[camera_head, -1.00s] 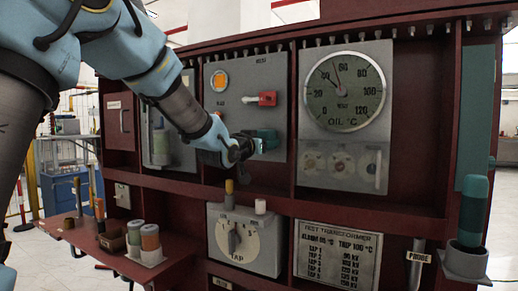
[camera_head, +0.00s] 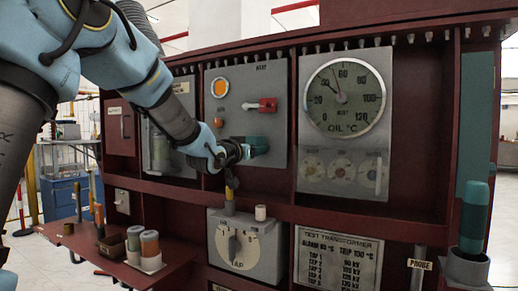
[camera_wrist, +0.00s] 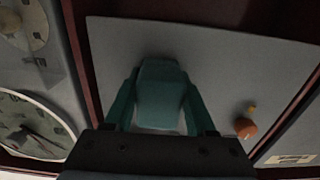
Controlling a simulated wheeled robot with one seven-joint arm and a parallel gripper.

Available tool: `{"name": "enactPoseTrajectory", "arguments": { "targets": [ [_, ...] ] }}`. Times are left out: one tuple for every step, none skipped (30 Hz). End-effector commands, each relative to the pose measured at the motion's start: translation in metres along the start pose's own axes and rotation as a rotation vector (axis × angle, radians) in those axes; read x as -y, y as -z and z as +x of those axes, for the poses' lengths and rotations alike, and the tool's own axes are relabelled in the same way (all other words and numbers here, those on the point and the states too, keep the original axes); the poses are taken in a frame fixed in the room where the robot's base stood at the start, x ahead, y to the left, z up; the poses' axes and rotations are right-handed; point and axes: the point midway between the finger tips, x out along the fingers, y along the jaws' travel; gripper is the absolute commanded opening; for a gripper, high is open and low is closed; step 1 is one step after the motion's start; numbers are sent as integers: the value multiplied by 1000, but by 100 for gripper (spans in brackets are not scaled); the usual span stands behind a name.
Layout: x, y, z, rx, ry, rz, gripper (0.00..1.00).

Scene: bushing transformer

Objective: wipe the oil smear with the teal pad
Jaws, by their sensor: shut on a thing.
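My gripper (camera_head: 246,150) is in front of the grey panel with the orange lamp, just below the red lever. In the wrist view its two teal fingers (camera_wrist: 160,108) are shut on the teal pad (camera_wrist: 160,88), one on each side. The pad (camera_head: 259,145) faces the lower part of the panel (camera_head: 245,78); I cannot tell whether it touches the surface. No oil smear can be made out on the visible part of the panel, and the area behind the pad is hidden.
A red lever (camera_head: 264,104) and an orange lamp (camera_head: 219,87) stick out from the panel. An oil gauge (camera_head: 344,96) is to the right. A tap dial box (camera_head: 246,243) with small posts stands below. A side shelf (camera_head: 88,242) holds jars at lower left.

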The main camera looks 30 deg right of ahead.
Motion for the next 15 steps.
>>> {"name": "enactPoseTrajectory", "arguments": {
  "targets": [
    [5, 1, 0, 0, 2, 0, 4],
    [7, 1, 0, 0, 2, 0, 4],
    [11, 1, 0, 0, 3, -1, 4],
    [14, 1, 0, 0, 3, -1, 4],
    [16, 2, 0, 0, 3, 0, 4],
    [20, 2, 1, 0, 3, 0, 4],
    [22, 2, 1, 0, 3, 0, 4],
    [25, 2, 1, 1, 3, 0, 4],
    [28, 1, 1, 1, 2, -1, 4],
    [30, 1, 1, 1, 3, -1, 4],
    [32, 1, 1, 1, 3, -2, 4],
    [34, 1, 1, 1, 3, -1, 4],
    [35, 1, 1, 0, 3, -1, 4],
    [35, 0, 1, 0, 2, -1, 4],
    [36, 0, 1, 0, 2, 0, 4]
  ]
}}
